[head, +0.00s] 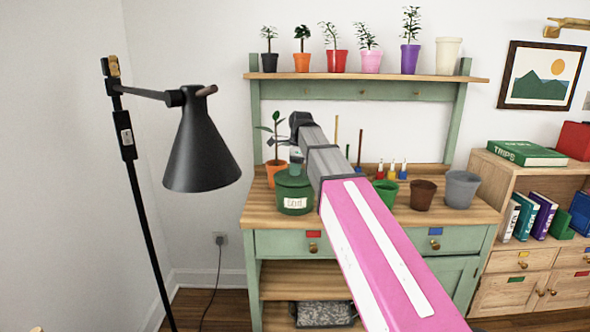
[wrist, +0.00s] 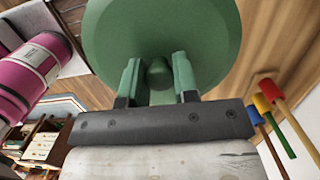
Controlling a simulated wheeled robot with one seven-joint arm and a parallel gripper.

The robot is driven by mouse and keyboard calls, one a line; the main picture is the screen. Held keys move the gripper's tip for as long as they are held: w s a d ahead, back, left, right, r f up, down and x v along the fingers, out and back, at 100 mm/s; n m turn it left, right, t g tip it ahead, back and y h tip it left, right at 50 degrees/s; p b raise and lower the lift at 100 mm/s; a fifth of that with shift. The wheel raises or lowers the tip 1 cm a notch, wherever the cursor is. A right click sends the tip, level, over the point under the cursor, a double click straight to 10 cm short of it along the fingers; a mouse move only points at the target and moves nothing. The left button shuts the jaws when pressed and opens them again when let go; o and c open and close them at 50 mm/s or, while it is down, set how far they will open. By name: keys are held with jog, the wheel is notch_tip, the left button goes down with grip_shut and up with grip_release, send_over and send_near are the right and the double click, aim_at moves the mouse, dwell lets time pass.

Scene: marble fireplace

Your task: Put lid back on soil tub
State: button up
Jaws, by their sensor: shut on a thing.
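The green soil tub (head: 294,203), with a white label, stands upright on the wooden top of the potting bench. Its round green lid (wrist: 160,25) fills the upper part of the wrist view, with a small knob between the fingers. My gripper (wrist: 157,66) is shut on this knob. In the head view my gripper (head: 296,160) is right above the tub, and the lid (head: 293,178) is at the tub's top. I cannot tell whether the lid rests fully on the rim or hangs just above it. The tub's inside is hidden.
A plant in an orange pot (head: 277,174) stands close behind the tub at left. Green, brown (head: 423,195) and grey pots stand to the right, with small coloured tools (head: 391,170) behind. A black floor lamp (head: 202,150) stands at left. The bench's front left is clear.

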dwell(0.3)
jog(key=o, duration=1.5)
jog(key=shift+r, duration=0.1)
jog(key=shift+r, duration=3.4)
grip_shut()
